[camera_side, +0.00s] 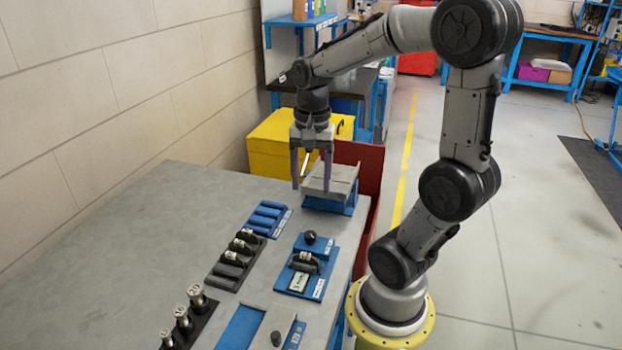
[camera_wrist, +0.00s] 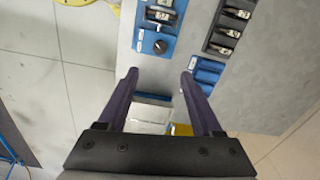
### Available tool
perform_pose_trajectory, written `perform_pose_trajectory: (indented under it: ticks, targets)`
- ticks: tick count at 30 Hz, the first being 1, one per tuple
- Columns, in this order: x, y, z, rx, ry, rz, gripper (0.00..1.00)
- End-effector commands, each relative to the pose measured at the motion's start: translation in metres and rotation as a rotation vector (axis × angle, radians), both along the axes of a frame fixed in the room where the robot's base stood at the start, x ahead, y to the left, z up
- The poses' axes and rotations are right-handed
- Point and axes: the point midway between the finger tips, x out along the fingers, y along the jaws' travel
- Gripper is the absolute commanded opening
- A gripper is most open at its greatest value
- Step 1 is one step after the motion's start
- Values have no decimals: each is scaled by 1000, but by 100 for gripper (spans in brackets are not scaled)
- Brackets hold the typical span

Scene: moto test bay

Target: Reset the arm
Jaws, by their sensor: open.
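My gripper (camera_side: 311,186) points down with its two purple fingers apart and nothing visible between the tips. In the side view it hangs at the far end of the grey table (camera_side: 150,235), at a grey-topped blue stand (camera_side: 328,190); I cannot tell the exact gap between them. In the wrist view my gripper (camera_wrist: 160,74) also shows with its fingers spread. A pale, blue-edged surface (camera_wrist: 150,112), probably the stand, shows between the fingers there.
A blue tray (camera_side: 286,220), a black rack with dark parts (camera_side: 218,283), a rack with metal cylinders (camera_side: 197,333), and a blue fixture with a black knob (camera_side: 317,290) lie nearer. A yellow box (camera_side: 270,155) and red panel (camera_side: 370,160) stand behind. The table's left side is clear.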

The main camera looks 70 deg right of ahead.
Motion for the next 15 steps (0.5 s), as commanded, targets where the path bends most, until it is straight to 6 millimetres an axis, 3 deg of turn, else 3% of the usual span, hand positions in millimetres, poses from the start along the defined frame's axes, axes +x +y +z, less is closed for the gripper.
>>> perform_pose_trajectory:
  ticks: [10, 15]
  targets:
    - [4, 7, 3, -7, -11, 36, 67]
    - [7, 50, 29, -61, -118, 223, 67]
